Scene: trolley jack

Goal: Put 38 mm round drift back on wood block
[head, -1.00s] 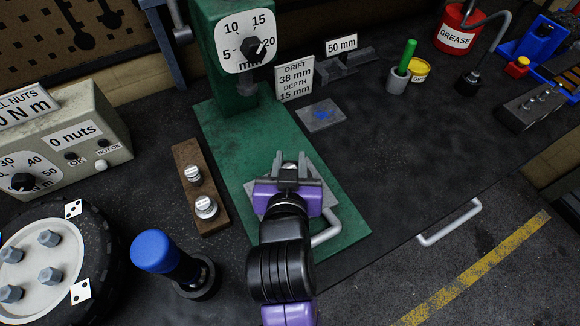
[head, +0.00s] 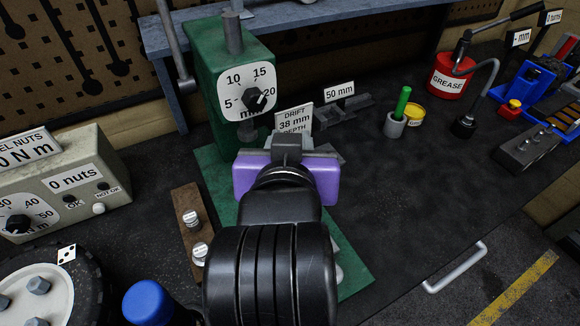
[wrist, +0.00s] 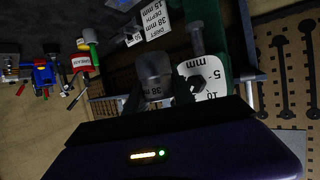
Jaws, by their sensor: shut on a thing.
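My gripper (head: 287,147), with a purple body, is raised in front of the green press, right of the wood block. In the wrist view it is shut on a grey cylinder with a "38 mm" label, the 38 mm round drift (wrist: 153,68). My gripper and arm hide the drift in the head view. The brown wood block (head: 185,204) lies on the bench left of the press base. Two silver drifts stand on its visible part, a nearer one (head: 200,252) and a farther one (head: 191,218). Its near end is partly hidden by my arm.
The green press (head: 205,85) with its dial stands behind my gripper. A "DRIFT 38 mm" sign (head: 294,119) stands right of it. A nut tester box (head: 90,165) and a blue-topped tool (head: 147,302) are on the left.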

